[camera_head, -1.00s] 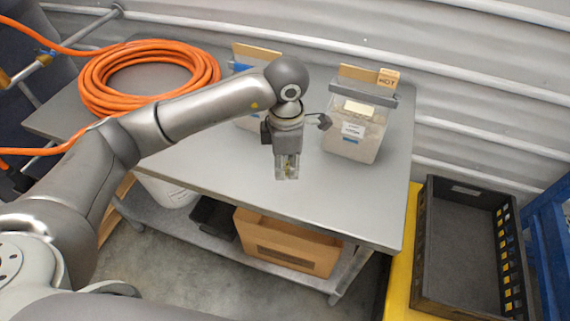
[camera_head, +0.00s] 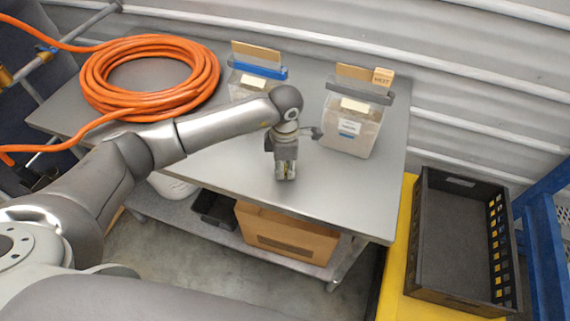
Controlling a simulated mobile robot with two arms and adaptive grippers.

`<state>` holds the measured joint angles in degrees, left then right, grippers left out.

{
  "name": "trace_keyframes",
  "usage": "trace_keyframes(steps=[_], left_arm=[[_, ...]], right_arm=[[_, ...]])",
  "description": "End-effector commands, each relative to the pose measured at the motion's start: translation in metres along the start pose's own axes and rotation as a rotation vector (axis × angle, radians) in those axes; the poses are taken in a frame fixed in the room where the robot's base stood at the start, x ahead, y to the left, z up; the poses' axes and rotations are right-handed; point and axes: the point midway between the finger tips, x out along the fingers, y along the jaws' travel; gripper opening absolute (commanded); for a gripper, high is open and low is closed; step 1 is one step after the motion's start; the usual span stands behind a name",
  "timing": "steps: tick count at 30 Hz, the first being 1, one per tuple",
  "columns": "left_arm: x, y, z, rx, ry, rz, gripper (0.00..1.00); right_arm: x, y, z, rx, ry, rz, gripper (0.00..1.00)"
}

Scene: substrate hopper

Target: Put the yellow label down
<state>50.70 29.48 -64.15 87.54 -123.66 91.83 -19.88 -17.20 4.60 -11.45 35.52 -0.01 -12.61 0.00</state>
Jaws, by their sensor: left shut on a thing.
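My left gripper (camera_head: 286,176) points down over the front middle of the grey table (camera_head: 345,198). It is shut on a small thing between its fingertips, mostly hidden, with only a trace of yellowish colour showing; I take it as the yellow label. I cannot tell whether it touches the table top. My right gripper is not in view.
Two clear bags stand at the back: one with a blue clip (camera_head: 258,69), partly behind my arm, and one with a grey clip (camera_head: 355,125) and a wooden block. An orange hose coil (camera_head: 205,85) lies left. A black crate (camera_head: 425,240) stands right. The table's front right is clear.

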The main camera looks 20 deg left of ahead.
Motion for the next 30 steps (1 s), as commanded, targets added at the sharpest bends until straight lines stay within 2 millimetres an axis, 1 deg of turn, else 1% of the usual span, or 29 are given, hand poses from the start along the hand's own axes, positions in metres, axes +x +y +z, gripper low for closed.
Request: trace_keyframes(steps=[4, 5, 9, 10, 19, 22, 23, 26, 30], left_arm=[[0.004, 0.000, 0.000, 0.000, 0.000, 0.000, 0.11], [0.004, 0.000, 0.000, 0.000, 0.000, 0.000, 0.22], [0.002, 0.000, 0.000, -0.001, 0.000, 0.000, 0.40], [0.002, 0.000, 0.000, -0.001, 0.000, 0.000, 0.42], [0.002, 0.000, 0.000, -0.001, 0.000, 0.000, 0.42], [-0.003, 0.000, 0.000, -0.001, 0.000, 0.000, 0.42], [-0.004, 0.001, 0.000, -0.001, -0.001, 0.001, 0.42], [-0.018, 0.002, 0.000, 0.000, -0.003, 0.005, 0.42], [-0.049, 0.002, 0.000, 0.001, -0.003, 0.007, 0.42]], right_arm=[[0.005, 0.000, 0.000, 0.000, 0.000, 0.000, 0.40], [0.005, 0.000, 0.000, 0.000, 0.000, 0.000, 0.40], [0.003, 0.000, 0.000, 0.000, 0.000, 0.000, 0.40], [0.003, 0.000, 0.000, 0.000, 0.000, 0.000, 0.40], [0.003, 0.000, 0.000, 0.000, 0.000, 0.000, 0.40], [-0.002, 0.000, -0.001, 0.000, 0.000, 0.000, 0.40], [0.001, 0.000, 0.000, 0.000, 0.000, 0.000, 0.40], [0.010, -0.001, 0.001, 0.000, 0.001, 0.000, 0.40], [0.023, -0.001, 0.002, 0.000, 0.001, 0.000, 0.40]])
